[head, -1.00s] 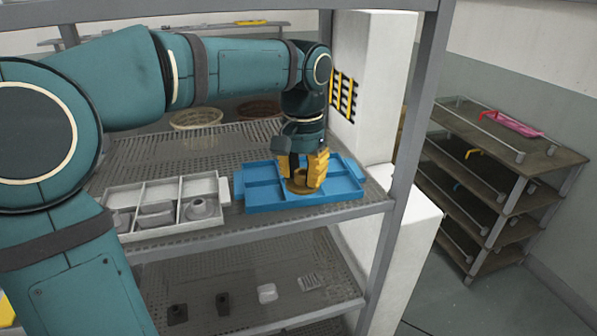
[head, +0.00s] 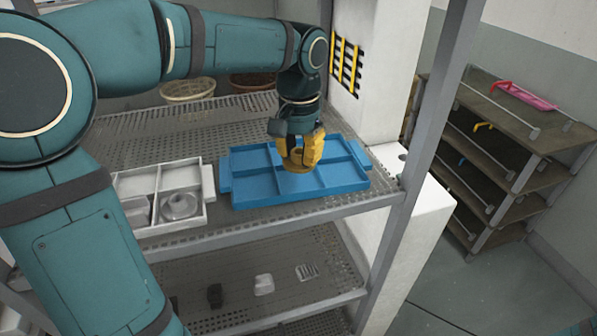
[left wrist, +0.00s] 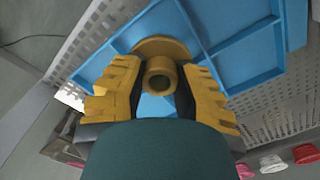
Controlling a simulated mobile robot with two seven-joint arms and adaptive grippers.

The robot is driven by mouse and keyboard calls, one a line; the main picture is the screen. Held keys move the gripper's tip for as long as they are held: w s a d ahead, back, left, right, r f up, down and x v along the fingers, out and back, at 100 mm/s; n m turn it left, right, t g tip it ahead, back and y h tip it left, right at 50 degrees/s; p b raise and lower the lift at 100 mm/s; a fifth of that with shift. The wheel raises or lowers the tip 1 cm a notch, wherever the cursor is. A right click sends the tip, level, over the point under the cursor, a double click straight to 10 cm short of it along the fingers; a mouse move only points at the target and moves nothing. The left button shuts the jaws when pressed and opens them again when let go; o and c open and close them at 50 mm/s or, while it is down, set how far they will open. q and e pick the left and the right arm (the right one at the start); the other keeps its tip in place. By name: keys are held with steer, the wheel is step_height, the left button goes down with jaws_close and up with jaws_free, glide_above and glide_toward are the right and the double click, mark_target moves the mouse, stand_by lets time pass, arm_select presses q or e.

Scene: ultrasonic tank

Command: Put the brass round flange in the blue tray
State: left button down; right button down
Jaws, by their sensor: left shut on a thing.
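The brass round flange (left wrist: 160,76) has a round base and a hollow neck. In the left wrist view it sits between the yellow fingers of my left gripper (left wrist: 160,95), which is shut on it. In the head view my left gripper (head: 301,160) is over the blue tray (head: 243,190), near its middle, with a bit of the flange (head: 299,169) showing below the fingers. The blue tray lies on the perforated shelf and has several compartments, with none seen to hold anything else. I cannot tell whether the flange touches the tray. My right gripper is out of view.
A white divided tray (head: 207,191) with grey parts stands left of the blue tray. A white pillar (head: 372,80) and a rack post (head: 440,110) bound the right side. Baskets (head: 188,90) stand behind. Small parts lie on the lower shelf (head: 330,262).

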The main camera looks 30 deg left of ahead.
mark_target(299, 182)
arm_select(q)
steer(key=shift+f+b, duration=0.4)
steer(key=shift+f, duration=2)
steer(key=c, duration=0.7)
jaws_free()
step_height(299, 182, up, 8)
steer(key=shift+f+p, duration=0.2)
steer(key=shift+p, duration=0.6)
